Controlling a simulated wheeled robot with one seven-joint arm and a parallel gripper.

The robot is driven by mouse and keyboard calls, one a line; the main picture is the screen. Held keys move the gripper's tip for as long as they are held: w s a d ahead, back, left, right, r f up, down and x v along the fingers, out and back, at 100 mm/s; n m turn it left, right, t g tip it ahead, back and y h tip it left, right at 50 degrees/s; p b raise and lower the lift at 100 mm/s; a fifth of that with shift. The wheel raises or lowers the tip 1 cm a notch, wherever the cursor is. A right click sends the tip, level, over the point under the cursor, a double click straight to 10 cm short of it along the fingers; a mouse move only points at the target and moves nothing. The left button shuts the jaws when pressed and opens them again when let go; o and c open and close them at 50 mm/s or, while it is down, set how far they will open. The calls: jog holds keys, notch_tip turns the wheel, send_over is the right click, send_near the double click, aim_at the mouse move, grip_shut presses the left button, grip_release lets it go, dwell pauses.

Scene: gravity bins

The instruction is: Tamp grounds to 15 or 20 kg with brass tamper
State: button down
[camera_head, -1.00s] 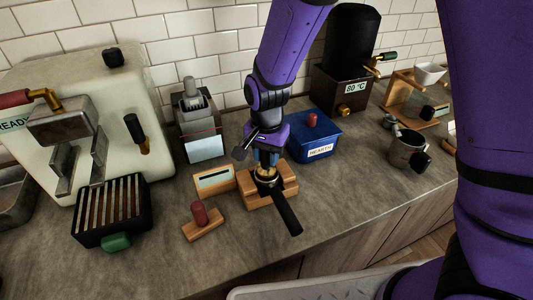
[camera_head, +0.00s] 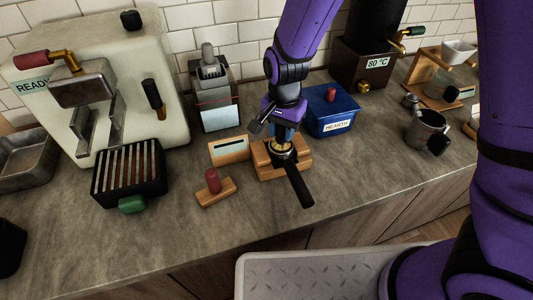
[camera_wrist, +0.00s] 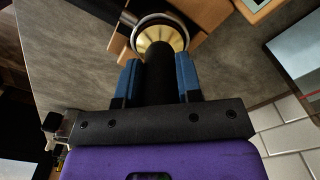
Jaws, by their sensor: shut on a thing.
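The brass tamper (camera_wrist: 160,36) has a round brass base and a black handle; it also shows in the head view (camera_head: 282,147). My gripper (camera_wrist: 158,80) is shut on the black handle, a blue finger on each side. In the head view my gripper (camera_head: 284,130) is directly above the portafilter (camera_head: 298,184). The tamper base sits at the basket's mouth, inside the metal rim (camera_wrist: 138,28). The grounds are hidden under it. The portafilter rests in a wooden stand (camera_head: 265,171), black handle towards the front. A wooden block with a small display (camera_head: 229,151) stands to its left; its reading is not legible.
A red-knobbed tool on a wooden base (camera_head: 215,192) lies at front left. A blue box (camera_head: 322,124) stands behind right, a grinder-like device (camera_head: 214,100) behind left. The espresso machine (camera_head: 160,60) and slatted black tray (camera_head: 128,174) are further left. The front counter is mostly clear.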

jog(key=shift+f, duration=0.45)
dwell(0.6)
jog(key=shift+r, duration=4.5)
jog(key=shift+f, duration=0.2)
jog(key=shift+f, duration=4.15)
jog(key=c, duration=0.7)
grip_release()
